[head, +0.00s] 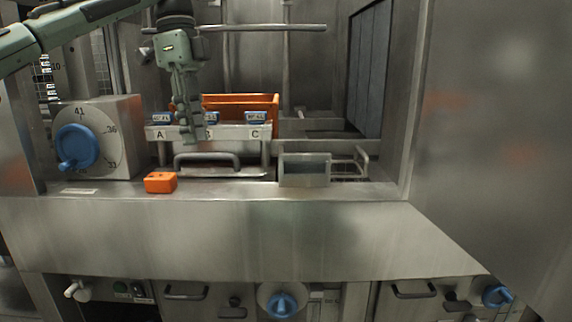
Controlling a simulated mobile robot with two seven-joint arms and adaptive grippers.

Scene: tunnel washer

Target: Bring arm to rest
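My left arm comes in from the upper left. My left gripper (191,130) points down, in front of the rail marked A, B and C. Its fingers are seen close together from one side, and their gap does not show clearly. I see nothing held in it. It partly hides the B position and the orange bin (262,103) behind. My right gripper is not in view.
A blue dial knob (77,147) sits on a metal box at left. A small orange block (160,182) lies on the steel ledge. A metal tray (304,170) stands right of it. A steel panel (490,130) fills the right side.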

